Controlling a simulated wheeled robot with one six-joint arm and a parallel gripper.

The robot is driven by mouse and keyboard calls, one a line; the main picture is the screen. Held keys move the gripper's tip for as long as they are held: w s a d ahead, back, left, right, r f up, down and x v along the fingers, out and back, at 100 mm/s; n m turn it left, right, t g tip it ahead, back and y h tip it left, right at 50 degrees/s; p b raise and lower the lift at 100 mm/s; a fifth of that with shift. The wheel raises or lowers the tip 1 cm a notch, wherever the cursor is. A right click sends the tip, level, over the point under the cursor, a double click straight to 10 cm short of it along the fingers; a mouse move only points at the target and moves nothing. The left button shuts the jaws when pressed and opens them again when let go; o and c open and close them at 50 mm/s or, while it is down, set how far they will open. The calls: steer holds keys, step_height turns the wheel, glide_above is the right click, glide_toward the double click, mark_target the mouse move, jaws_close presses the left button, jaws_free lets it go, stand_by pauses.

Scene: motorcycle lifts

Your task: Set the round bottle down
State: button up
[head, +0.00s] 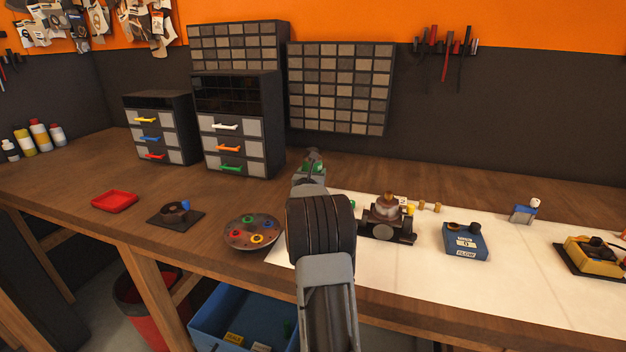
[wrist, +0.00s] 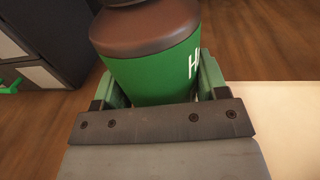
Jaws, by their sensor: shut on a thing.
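The round bottle (wrist: 152,66) fills the top of the wrist view. It has a green body with white lettering, a brown shoulder and a dark cap. My gripper (wrist: 155,88) is shut on it, with one green finger on each side of its body. In the head view my gripper (head: 312,170) is at the far side of the bench, and my arm hides most of the bottle. I cannot tell whether the bottle's base touches the bench.
The wooden workbench (head: 90,172) is clear behind the white mat (head: 400,284). A drawer cabinet (head: 240,120) stands left of my gripper. A round tray (head: 240,240) with coloured rings lies nearer. A black device (head: 388,225) stands to the right.

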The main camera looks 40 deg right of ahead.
steer(key=shift+f, duration=0.9)
steer(key=shift+f+b, duration=0.2)
steer(key=shift+b, duration=0.1)
steer(key=o, duration=1.1)
steer(key=shift+o, duration=0.2)
